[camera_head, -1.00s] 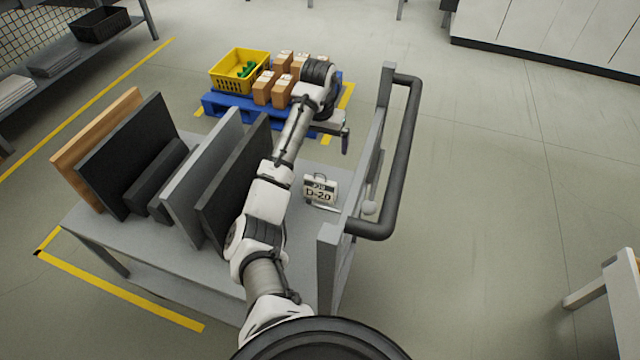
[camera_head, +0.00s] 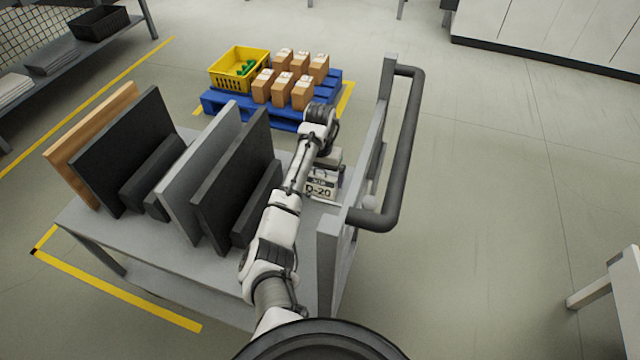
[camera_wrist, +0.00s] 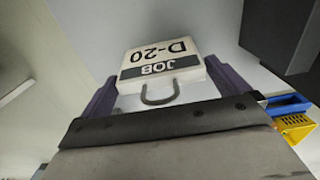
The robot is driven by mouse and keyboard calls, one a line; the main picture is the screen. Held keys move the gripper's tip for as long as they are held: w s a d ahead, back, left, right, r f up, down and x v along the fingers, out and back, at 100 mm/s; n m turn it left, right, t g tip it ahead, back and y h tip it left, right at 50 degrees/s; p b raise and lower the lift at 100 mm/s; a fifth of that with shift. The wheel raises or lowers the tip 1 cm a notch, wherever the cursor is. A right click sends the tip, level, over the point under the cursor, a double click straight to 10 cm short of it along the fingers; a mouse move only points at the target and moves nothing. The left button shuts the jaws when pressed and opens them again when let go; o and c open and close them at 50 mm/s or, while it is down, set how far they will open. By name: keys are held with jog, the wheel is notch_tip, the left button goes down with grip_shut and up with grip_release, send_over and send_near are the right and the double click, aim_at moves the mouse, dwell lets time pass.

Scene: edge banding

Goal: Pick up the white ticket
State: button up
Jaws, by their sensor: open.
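The white ticket (camera_head: 321,188) reads D-20 under a dark JOB band and has a grey wire loop on top. It stands on the grey cart (camera_head: 196,262), near the handle end. In the wrist view the ticket (camera_wrist: 163,58) appears upside down, between the two purple-grey fingers of my gripper (camera_wrist: 162,88). The fingers are spread to either side of it, and the loop points toward the palm. In the head view my gripper (camera_head: 326,172) is at the ticket's top and partly hidden by my wrist. I cannot tell whether the fingers touch it.
Dark, grey and wooden panels (camera_head: 232,185) stand upright on the cart left of my arm. The cart's handle (camera_head: 408,150) rises close on the right. A blue pallet (camera_head: 222,107) with a yellow crate (camera_head: 236,70) and several cardboard boxes (camera_head: 302,92) is beyond.

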jog(key=shift+f, duration=0.7)
jog(key=c, duration=0.7)
jog(key=shift+r, duration=0.1)
notch_tip(320, 180, up, 10)
jog(key=shift+f+p, duration=0.1)
jog(key=shift+p, duration=0.25)
